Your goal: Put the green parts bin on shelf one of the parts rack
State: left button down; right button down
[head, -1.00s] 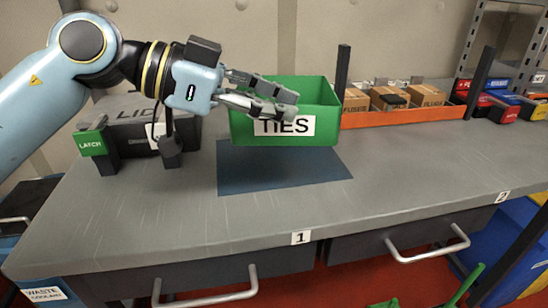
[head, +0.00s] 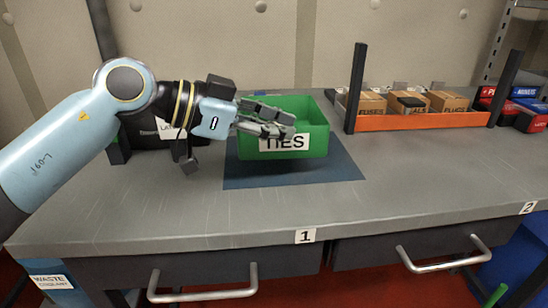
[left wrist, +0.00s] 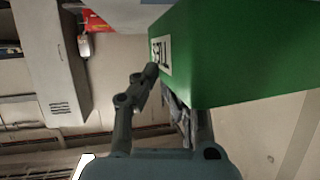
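The green parts bin (head: 318,143), with a white TIES label, is over the dark blue mat (head: 240,178) on the grey workbench. A dark shadow lies under it; I cannot tell whether it touches the mat. My left gripper (head: 285,124) is at the bin's upper front wall and looks shut on it. In the left wrist view the bin (left wrist: 240,50) fills the upper right, with one finger of my left gripper (left wrist: 175,80) against the labelled face and the other partly hidden. My right gripper is out of view. A grey perforated upright (head: 498,50) shows at the far right; no numbered rack shelf is visible.
An orange tray (head: 425,122) with cartons stands behind right, beside a black post (head: 356,90). A dark case (head: 150,138) stands left behind my arm. Drawers with handles (head: 205,294) are below the front edge. The bench right of the mat is clear.

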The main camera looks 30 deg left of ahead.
aim_at(272, 151)
pick_arm(q)
jog(key=shift+w+a+f, duration=0.5)
jog(key=shift+a, duration=0.2)
notch_tip(272, 151, down, 4)
jog(key=shift+f+b, duration=0.1)
jog(key=shift+b, duration=0.85)
jog(key=c, duration=1.5)
grip_release()
